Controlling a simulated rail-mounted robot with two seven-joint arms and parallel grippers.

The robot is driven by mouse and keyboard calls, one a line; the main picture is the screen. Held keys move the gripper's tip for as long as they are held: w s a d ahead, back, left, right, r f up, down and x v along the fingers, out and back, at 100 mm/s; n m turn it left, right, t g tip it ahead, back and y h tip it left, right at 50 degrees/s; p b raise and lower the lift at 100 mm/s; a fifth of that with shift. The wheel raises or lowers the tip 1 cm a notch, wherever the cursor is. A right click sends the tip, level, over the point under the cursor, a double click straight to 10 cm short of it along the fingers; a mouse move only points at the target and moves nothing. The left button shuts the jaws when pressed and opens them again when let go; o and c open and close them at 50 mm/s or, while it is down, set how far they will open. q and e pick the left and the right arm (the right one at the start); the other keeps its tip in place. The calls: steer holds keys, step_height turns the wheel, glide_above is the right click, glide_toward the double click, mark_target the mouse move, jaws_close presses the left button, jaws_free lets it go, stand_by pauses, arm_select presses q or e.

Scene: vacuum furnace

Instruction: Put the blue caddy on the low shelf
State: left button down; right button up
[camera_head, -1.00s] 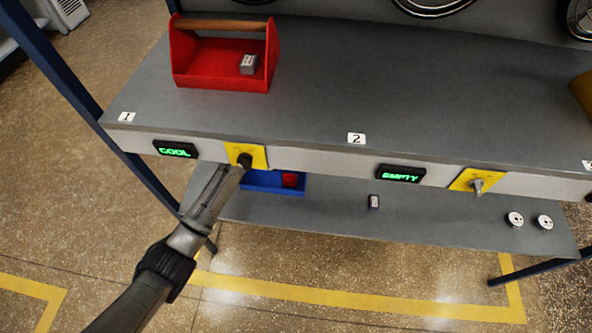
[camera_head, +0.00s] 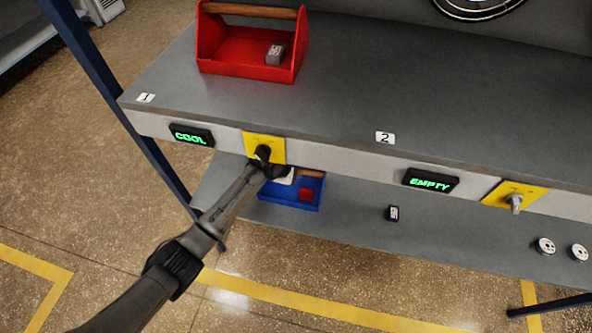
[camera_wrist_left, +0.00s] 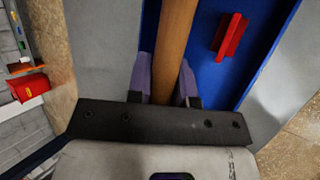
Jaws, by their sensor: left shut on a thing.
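The blue caddy (camera_head: 290,192) shows below the upper bench top, over the left part of the low shelf (camera_head: 345,222). The bench edge and my gripper hide part of it. It has a wooden handle (camera_head: 311,174) and a red piece (camera_head: 305,194) inside. My left gripper (camera_head: 276,172) is shut on the handle. In the left wrist view its purple fingers (camera_wrist_left: 166,82) lie on both sides of the wooden bar, with the blue caddy floor (camera_wrist_left: 205,60) below. I cannot tell whether the caddy touches the shelf. My right gripper is not in view.
A red caddy (camera_head: 252,56) with a grey block stands on the bench top. A yellow switch plate (camera_head: 278,150) is just above my gripper. On the low shelf, a small dark block (camera_head: 392,213) and two round white pieces (camera_head: 545,246) lie to the right.

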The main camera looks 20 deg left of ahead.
arm_select(q)
steer(key=shift+r, duration=0.1)
steer(key=c, duration=1.4)
jaws_free()
steer(key=o, duration=0.4)
steer(key=p+v, duration=0.4)
steer(key=v, duration=0.3)
steer(key=shift+a+r+p, duration=0.15)
steer(key=shift+p, duration=0.25)
